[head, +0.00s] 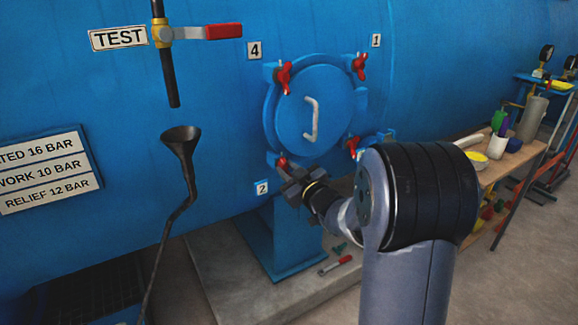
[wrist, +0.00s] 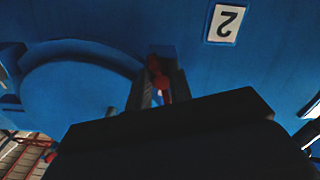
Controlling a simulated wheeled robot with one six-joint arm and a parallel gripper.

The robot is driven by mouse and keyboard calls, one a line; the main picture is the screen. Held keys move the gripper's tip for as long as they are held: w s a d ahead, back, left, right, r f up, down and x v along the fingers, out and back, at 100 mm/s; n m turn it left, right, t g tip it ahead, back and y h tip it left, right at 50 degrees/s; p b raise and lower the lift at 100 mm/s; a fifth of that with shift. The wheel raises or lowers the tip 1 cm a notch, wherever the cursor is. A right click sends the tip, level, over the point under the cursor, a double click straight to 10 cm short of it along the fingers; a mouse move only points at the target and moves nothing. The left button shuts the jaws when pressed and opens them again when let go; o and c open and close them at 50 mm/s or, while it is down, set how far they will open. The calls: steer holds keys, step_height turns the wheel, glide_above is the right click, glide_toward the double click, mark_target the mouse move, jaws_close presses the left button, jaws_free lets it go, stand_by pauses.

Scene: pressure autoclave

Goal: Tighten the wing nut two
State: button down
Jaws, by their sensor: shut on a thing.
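The red wing nut two (head: 281,162) sits at the lower left of the round blue hatch door (head: 318,118), above the white "2" label (head: 262,187). My gripper (head: 288,181) is at this nut, reaching up from the lower right. In the wrist view the red nut (wrist: 160,82) shows between the two fingers (wrist: 158,95), and the "2" label (wrist: 226,22) appears upside down at the upper right. My gripper is shut on the nut, and its fingers partly hide it.
Other red wing nuts sit at the upper left (head: 284,77), upper right (head: 359,66) and lower right (head: 353,147) of the door. A white handle (head: 311,118) is at its middle. A wooden bench (head: 513,163) with tools stands at right. A red-handled tool (head: 335,265) lies below.

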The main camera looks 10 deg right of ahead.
steer(key=shift+a+f+m+p, duration=0.1)
steer(key=shift+m+p, duration=0.6)
steer(key=shift+m, duration=1.3)
steer(key=c, duration=1.3)
jaws_free()
steer(key=shift+s, duration=0.1)
steer(key=v, duration=1)
steer(key=shift+s, duration=0.35)
steer(key=x, duration=1)
steer(key=shift+w, duration=0.4)
